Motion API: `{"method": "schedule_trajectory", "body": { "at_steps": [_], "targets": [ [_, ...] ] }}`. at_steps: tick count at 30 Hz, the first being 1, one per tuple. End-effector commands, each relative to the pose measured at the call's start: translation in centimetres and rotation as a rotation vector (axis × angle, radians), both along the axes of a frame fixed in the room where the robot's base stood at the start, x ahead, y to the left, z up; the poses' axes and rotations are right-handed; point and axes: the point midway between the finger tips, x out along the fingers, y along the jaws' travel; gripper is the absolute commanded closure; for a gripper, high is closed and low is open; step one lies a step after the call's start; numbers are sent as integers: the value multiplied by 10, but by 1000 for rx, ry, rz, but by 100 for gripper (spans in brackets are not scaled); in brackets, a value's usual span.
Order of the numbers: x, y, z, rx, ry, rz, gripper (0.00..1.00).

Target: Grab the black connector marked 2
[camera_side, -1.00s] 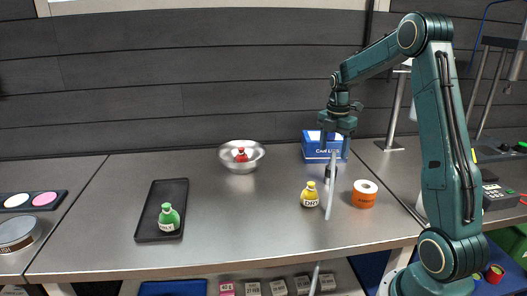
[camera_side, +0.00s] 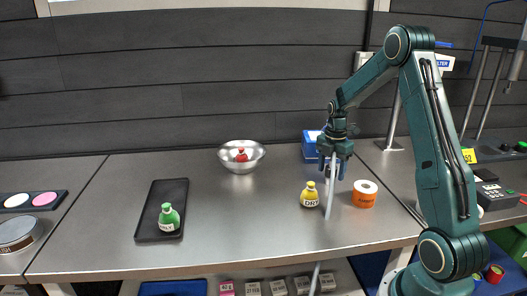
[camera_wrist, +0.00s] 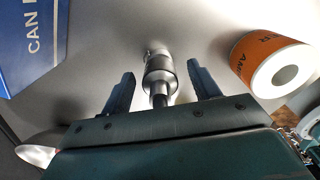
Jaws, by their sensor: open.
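My gripper (camera_side: 332,168) points down at the right part of the steel table, its two fingers apart. In the wrist view, a dark grey and silver cylindrical connector (camera_wrist: 159,72) stands between the fingers, with a gap visible on each side. I can read no number on it, so I cannot tell whether it is marked 2. In the side view it is mostly hidden behind the fingers and a pale rod.
A blue box (camera_side: 311,146) is behind. The table's middle is clear.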

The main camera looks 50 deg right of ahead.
Motion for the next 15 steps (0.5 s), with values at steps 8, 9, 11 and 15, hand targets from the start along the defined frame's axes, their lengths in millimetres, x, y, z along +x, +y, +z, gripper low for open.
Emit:
{"method": "schedule_trajectory", "body": {
  "at_steps": [8, 9, 11, 15],
  "targets": [
    [-1, 0, -24, 1, 2, 0, 39],
    [0, 0, -25, 1, 1, 0, 39],
    [0, 0, -25, 1, 0, 0, 39],
    [0, 0, -25, 0, 0, 0, 39]
  ]
}}
